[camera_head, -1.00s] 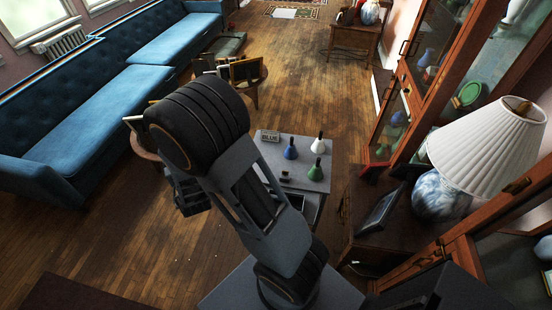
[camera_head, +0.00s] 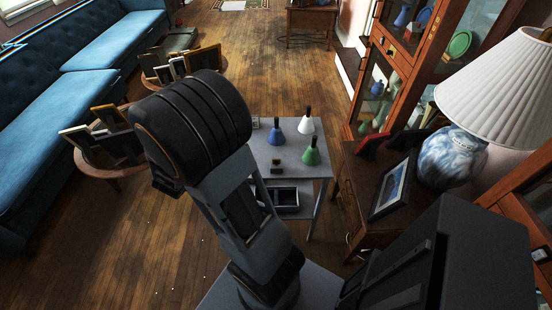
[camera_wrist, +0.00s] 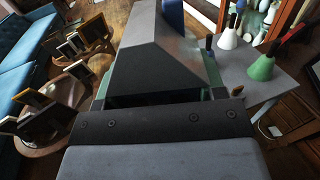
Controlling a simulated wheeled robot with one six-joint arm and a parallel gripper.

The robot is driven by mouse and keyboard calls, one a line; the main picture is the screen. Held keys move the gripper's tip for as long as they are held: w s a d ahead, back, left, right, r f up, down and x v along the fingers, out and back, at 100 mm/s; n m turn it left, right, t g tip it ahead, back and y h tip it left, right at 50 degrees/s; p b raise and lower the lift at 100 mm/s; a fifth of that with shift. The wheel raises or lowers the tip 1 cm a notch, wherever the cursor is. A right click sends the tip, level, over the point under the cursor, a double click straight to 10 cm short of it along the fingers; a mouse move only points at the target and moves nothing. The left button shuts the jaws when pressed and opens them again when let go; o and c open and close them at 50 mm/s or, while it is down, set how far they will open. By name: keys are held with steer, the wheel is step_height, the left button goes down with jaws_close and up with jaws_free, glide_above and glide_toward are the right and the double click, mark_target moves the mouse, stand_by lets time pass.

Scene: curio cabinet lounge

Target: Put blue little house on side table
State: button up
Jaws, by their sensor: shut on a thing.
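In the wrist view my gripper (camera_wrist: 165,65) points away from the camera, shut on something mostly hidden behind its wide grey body. A blue piece (camera_wrist: 172,14) shows just past its far end; its whole shape cannot be seen, so I cannot confirm from its outline that it is the little house. In the head view my arm hides the gripper. Two round wooden tables stand at the left, a nearer one (camera_head: 128,170) and a farther one (camera_head: 152,82), both crowded with frames. A grey table (camera_head: 310,168) stands beyond my arm. I cannot tell which is the side table.
The grey table holds a blue bell (camera_head: 277,132), a white bell (camera_head: 306,126), a green bell (camera_head: 311,153) and a small dark item (camera_head: 276,166). A wooden cabinet with a lamp (camera_head: 505,85) is at the right. A blue sofa (camera_head: 50,110) lines the left; open floor lies between.

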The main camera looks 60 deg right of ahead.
steer(key=s+d+f+m+g+b, duration=0.4)
steer(key=s+f+m+g+b, duration=0.1)
steer(key=s+f+g+b, duration=0.25)
steer(key=shift+g, duration=0.55)
steer(key=w+d+f, duration=0.2)
steer(key=w+f, duration=0.1)
steer(key=w+d+f+b, duration=0.1)
steer(key=w+d+f, duration=0.2)
steer(key=f, duration=0.1)
steer(key=w+d+f+b, duration=0.1)
steer(key=w+d+f, duration=0.2)
steer(key=shift+w+d+f, duration=0.25)
steer(key=shift+w+f, duration=0.05)
steer(key=shift+f, duration=0.15)
steer(key=shift+f+b, duration=0.45)
steer(key=shift+f, duration=0.95)
steer(key=shift+f, duration=0.15)
steer(key=shift+f, duration=0.15)
steer(key=o, duration=1.1)
